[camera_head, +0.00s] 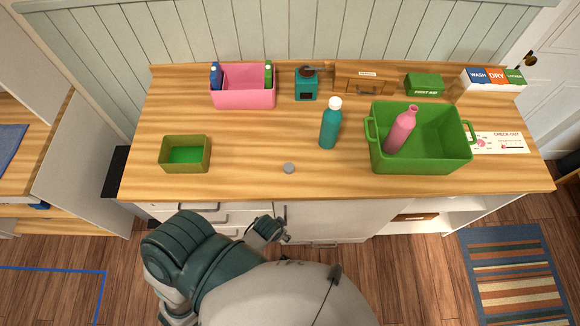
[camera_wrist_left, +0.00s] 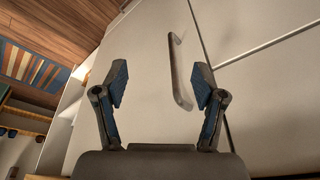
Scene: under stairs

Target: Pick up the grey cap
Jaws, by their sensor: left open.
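The small round grey cap (camera_head: 289,168) lies on the wooden counter (camera_head: 230,178) near its front edge, left of a teal bottle with a white cap (camera_head: 330,128). My left gripper (camera_head: 280,231) is below the counter's front edge, in front of the cabinet doors and apart from the cap. In the left wrist view my left gripper (camera_wrist_left: 160,78) is open and empty, its blue-padded fingers spread before a pale cabinet front with a bar handle (camera_wrist_left: 178,72). The cap does not show in that view. My right gripper is not in view.
A green bin (camera_head: 372,152) holding a pink bottle (camera_head: 402,129) stands at right. A small green-lined box (camera_head: 185,168) is at left. A pink caddy (camera_head: 245,96) and a teal dispenser (camera_head: 306,90) stand behind. The counter around the cap is clear.

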